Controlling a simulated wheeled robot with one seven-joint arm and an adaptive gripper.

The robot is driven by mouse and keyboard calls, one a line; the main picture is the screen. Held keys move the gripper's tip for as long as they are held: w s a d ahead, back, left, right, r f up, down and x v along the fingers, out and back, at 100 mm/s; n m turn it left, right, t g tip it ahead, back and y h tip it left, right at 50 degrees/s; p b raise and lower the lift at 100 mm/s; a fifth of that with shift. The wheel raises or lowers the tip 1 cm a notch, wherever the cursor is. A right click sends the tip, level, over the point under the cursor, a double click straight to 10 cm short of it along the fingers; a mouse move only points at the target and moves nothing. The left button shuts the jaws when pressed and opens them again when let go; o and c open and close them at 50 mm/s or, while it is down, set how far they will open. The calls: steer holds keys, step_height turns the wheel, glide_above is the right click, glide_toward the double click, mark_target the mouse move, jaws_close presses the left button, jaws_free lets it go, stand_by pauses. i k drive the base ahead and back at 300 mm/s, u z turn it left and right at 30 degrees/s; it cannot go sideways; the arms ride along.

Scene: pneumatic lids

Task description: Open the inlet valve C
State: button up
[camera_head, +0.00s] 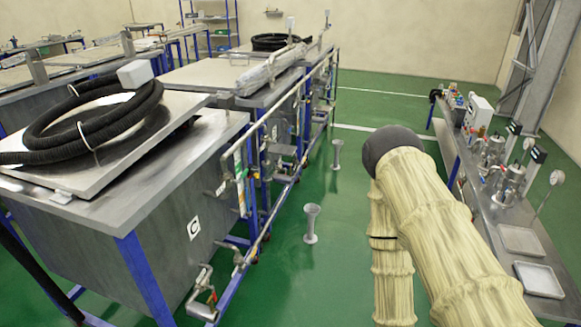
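A steel tank (170,235) on a blue frame stands at the left front. A small white label with a dark mark, possibly a C, (194,228) is on its side. Another pipe fitting (227,178) is higher on the tank's right side. I cannot tell which one is inlet valve C, nor whether either is open. My arm, in a pale cloth sleeve, fills the lower right, well to the right of the tank. My gripper does not show.
A black hose (93,130) lies coiled on the tank lid. Two grey flared stands (311,224) (337,155) are on the green floor between the tanks and my arm. A bench (515,222) with instruments and trays runs along the right. The aisle floor is otherwise clear.

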mark_target(245, 174)
steer(key=z, duration=0.1)
steer(key=i, duration=0.95)
steer(key=u, duration=0.35)
